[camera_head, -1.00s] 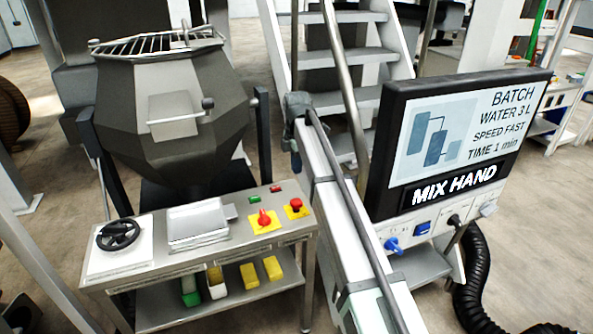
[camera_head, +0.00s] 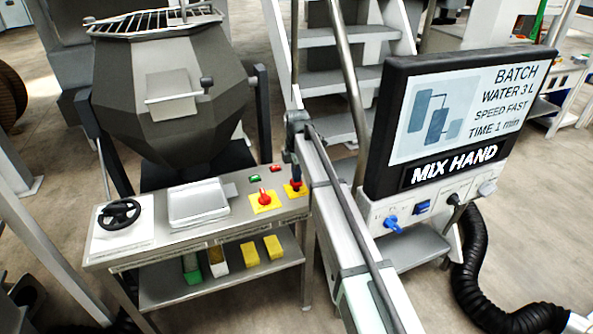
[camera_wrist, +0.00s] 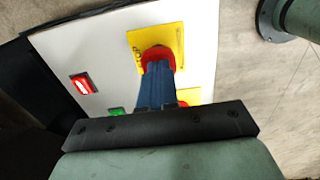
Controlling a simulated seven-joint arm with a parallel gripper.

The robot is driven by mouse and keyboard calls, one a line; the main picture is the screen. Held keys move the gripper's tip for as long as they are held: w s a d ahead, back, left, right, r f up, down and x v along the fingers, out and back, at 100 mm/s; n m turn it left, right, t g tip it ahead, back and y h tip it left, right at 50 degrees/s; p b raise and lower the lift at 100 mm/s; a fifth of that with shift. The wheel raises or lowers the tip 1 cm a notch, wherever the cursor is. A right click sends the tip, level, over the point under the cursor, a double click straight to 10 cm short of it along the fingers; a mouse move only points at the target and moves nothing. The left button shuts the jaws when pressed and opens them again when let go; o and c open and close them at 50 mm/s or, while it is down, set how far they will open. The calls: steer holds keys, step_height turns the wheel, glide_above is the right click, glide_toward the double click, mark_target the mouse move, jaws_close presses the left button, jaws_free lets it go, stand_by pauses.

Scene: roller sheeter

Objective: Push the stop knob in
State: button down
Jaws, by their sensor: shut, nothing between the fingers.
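The stop knob is a red button on a yellow plate (camera_head: 291,192) at the right end of the steel control table; in the head view my fingers mostly hide it. In the wrist view the red stop knob (camera_wrist: 156,56) sits on its yellow plate (camera_wrist: 172,38). My gripper (camera_head: 296,183) is shut, with dark blue fingers and nothing held. It points down at the knob, and in the wrist view its fingertips (camera_wrist: 157,70) overlap the knob's near side. They look in contact or very close; I cannot tell how far in the knob is.
A red rotary switch (camera_head: 264,197) on a yellow plate is just left. Green (camera_head: 255,179) and red (camera_head: 277,168) buttons lie behind. A handwheel (camera_head: 119,213) and metal tray (camera_head: 197,203) are farther left. The screen (camera_head: 455,125) stands right.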

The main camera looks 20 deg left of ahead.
steer(key=shift+s+d+f, duration=0.15)
steer(key=shift+f, duration=1)
step_height(320, 180, up, 15)
steer(key=shift+r, duration=0.15)
stand_by(0.6)
